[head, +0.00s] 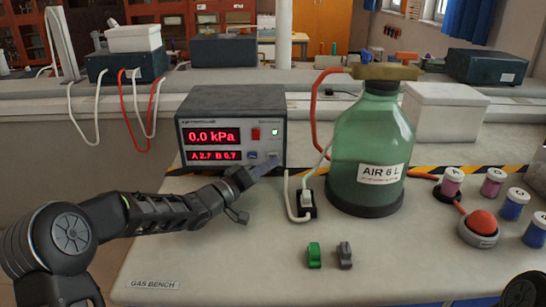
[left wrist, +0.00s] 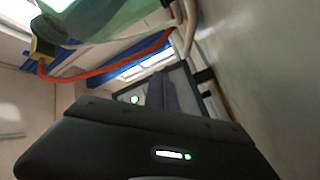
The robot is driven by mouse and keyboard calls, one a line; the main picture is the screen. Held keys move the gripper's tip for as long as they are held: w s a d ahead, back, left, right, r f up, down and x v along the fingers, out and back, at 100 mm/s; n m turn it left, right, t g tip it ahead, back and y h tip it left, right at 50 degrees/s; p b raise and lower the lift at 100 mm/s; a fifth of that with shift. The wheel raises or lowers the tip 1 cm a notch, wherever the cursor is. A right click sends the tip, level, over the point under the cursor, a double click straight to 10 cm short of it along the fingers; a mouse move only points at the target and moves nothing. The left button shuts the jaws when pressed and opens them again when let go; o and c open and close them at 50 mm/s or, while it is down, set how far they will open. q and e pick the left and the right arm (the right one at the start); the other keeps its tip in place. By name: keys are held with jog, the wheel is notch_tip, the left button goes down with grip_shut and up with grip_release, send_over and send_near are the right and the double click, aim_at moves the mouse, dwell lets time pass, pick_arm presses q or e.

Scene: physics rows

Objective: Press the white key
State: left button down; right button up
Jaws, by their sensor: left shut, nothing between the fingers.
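A grey meter box (head: 232,99) stands on the bench with red readouts, "0.0 kPa" on top. Its front has a red switch, a green light (head: 275,132), a blue key (head: 252,155) and, to the right of that, a small pale key (head: 273,154), which looks like the white key. My left gripper (head: 266,167) is shut and empty, its tips at the lower right of the front panel, right by the pale key. Whether they touch it I cannot tell. In the left wrist view the shut fingers (left wrist: 165,92) point at the panel, hiding the key.
A green glass bottle (head: 370,150) marked "AIR 6 L" stands right of the box, with a red hose. A white tube and fitting (head: 305,203) lie between them. Green (head: 314,255) and grey (head: 344,255) clips lie in front. A red bulb (head: 482,222) and several jars stand at right.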

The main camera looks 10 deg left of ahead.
pick_arm(q)
jog(key=shift+w, duration=0.1)
dwell(0.8)
jog(key=shift+w+a+r+p, duration=0.1)
jog(key=shift+w+p, duration=0.05)
jog(key=shift+p, duration=0.15)
jog(key=shift+w, duration=0.15)
jog(key=shift+w+a+p, duration=0.1)
jog(key=shift+w+p, duration=0.25)
jog(key=shift+p, duration=0.05)
dwell(0.4)
jog(key=shift+w+a+r, duration=0.2)
jog(key=shift+r, duration=0.1)
dwell(0.7)
jog(key=shift+s+d+f, duration=0.1)
jog(key=shift+s, duration=0.05)
jog(key=shift+s+d+f, duration=0.1)
jog(key=shift+s+d, duration=0.05)
jog(key=shift+s, duration=0.05)
jog(key=shift+s+f, duration=0.1)
jog(key=shift+s, duration=0.15)
jog(key=shift+s+d, duration=0.1)
jog(key=shift+s, duration=0.05)
